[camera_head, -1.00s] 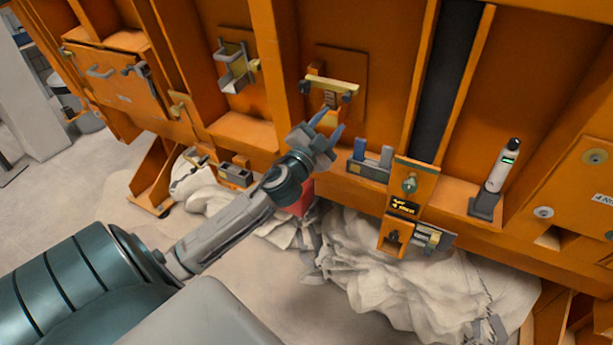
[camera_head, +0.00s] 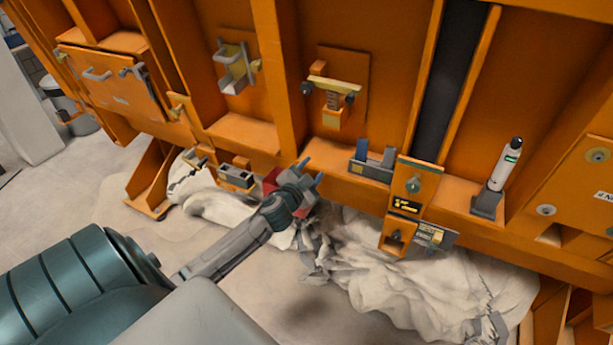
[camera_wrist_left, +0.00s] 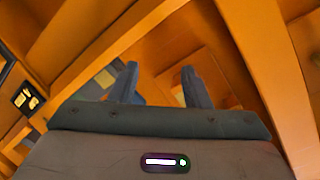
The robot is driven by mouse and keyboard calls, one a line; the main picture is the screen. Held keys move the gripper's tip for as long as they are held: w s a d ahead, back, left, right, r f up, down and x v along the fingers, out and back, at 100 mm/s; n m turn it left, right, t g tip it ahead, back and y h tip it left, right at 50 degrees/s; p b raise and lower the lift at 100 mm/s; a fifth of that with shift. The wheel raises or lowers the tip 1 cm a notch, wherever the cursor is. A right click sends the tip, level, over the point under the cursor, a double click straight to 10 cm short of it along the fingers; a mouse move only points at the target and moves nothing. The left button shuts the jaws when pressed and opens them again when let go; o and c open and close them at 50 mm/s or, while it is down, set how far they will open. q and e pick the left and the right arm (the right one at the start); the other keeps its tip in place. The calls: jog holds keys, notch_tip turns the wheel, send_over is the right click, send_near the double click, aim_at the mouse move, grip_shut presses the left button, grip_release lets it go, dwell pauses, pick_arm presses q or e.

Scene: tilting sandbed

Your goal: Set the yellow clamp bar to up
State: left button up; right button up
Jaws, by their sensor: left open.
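The yellow clamp bar (camera_head: 334,86) is a pale yellow bar with dark knobs at both ends. It sits across an orange plate on the orange wall, in the upper middle of the head view. A ribbed grey piece and a yellow block show just below it. My left gripper (camera_head: 312,171) is open and empty, below the bar and apart from it, near the wall's lower ledge. In the left wrist view, its two blue-grey fingers (camera_wrist_left: 158,84) stand apart with orange structure behind them. I cannot identify the bar there. My right gripper is not in view.
A grey holder with blue uprights (camera_head: 371,161) stands on the ledge right of my gripper. A white device (camera_head: 505,166) stands farther right. A yellow and grey latch (camera_head: 236,68) is left of the bar. Vertical orange ribs divide the wall. Crumpled pale cloth (camera_head: 390,265) lies below.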

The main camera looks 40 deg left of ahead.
pick_arm(q)
jog(key=shift+s+a+f, duration=0.1)
jog(key=shift+a+f, duration=0.05)
jog(key=shift+f, duration=0.4)
jog(key=shift+s+a+f, duration=0.1)
jog(key=shift+f, duration=0.45)
